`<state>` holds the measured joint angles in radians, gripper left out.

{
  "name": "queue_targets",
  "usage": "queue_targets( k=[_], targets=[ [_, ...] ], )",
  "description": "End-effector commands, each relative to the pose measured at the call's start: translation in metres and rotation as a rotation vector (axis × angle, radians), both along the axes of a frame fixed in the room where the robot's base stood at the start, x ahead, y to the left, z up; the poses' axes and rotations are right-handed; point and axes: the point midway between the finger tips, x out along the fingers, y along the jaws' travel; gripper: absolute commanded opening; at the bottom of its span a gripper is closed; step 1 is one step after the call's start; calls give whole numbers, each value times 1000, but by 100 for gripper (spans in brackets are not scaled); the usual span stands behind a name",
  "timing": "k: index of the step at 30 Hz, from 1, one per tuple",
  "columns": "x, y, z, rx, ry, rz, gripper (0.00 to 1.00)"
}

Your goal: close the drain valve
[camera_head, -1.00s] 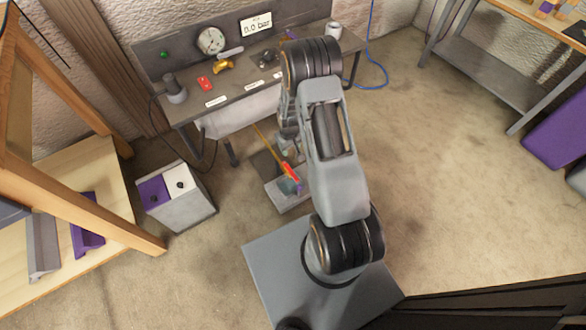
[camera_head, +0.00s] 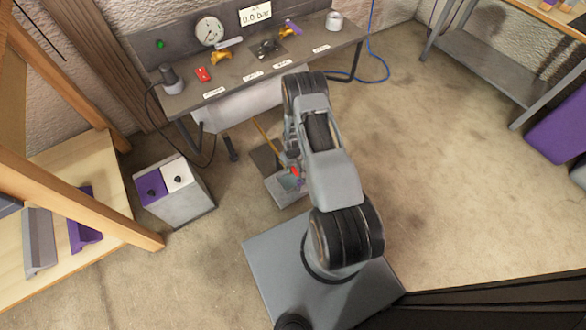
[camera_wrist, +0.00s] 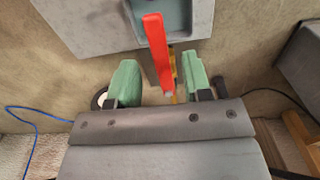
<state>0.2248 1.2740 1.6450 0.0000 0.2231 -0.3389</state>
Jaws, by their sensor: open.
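A lever with a red grip (camera_head: 295,171), which I take as the drain valve's handle, stands at a grey basin (camera_head: 279,196) on the floor below the bench. In the wrist view the red grip (camera_wrist: 155,40) points up the picture, between and beyond my green fingers. My gripper (camera_wrist: 160,75) is open, with a finger on either side of the lever; I see no clear contact. In the head view my gripper (camera_head: 293,156) is small beside the lever and partly hides it. The valve body is hidden.
The bench (camera_head: 240,80) bears a gauge (camera_head: 209,31), a "0.0 bar" display (camera_head: 255,14), brass valves (camera_head: 221,57), a red part (camera_head: 203,74) and a pot (camera_head: 334,20). A purple and white box (camera_head: 180,205) stands left.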

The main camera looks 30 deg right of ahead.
Motion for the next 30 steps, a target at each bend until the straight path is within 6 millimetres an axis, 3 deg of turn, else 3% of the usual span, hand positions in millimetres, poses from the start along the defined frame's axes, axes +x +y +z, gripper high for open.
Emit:
queue_targets(
  k=[6,18,30],
  targets=[
    [0,0,-19,0,-1,0,45],
    [0,0,-22,0,-1,0,45],
    [0,0,-22,0,-1,0,7]
  ],
)
